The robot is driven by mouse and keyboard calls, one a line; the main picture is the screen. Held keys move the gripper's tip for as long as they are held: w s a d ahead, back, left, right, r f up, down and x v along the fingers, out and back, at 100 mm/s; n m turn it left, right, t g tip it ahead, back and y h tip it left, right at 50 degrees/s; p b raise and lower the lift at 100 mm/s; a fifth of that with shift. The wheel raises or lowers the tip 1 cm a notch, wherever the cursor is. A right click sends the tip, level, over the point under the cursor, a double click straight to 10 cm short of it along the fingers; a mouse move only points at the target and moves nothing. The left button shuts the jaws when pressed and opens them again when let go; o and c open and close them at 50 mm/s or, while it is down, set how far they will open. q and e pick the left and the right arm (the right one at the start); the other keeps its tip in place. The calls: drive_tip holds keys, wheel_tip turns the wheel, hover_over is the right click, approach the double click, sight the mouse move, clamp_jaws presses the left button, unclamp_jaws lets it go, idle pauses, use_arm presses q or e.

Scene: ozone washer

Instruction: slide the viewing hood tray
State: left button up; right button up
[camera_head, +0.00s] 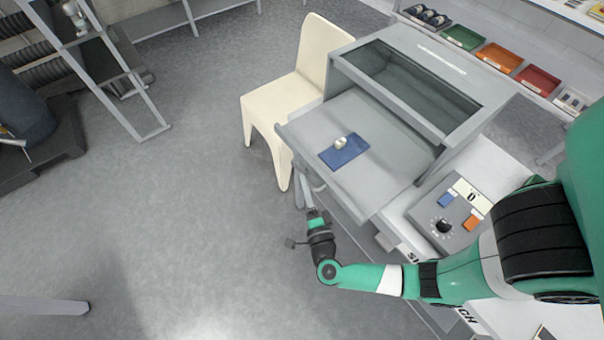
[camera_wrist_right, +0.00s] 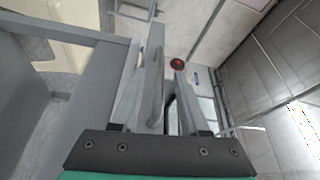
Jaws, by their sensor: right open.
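The grey viewing hood (camera_head: 465,118) with a dark glass window stands on the white bench. Its flat grey tray (camera_head: 390,160) extends out of the hood's front, toward the lower left. A blue pad (camera_head: 335,158) with a small whitish piece (camera_head: 341,142) on it lies on the tray. My right gripper (camera_head: 307,197) is open at the tray's front edge, by the pale handle. In the right wrist view the open fingers (camera_wrist_right: 160,85) have a grey bar, seemingly the handle, between them; whether they touch it I cannot tell. My left gripper is out of view.
A cream chair (camera_head: 285,98) stands close beside the tray's left side. A control box (camera_head: 446,222) with a dial and coloured buttons sits right of the tray. Coloured bins (camera_head: 500,58) line the back shelf. The floor (camera_head: 170,210) at left is mostly clear.

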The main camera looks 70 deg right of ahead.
drive_tip(key=x, duration=0.4)
drive_tip(key=shift+w+d+b, duration=0.1)
drive_tip(key=shift+d+b, duration=0.1)
drive_tip(key=shift+b, duration=0.1)
drive_tip(key=shift+c, duration=0.2)
clamp_jaws()
idle(1.0)
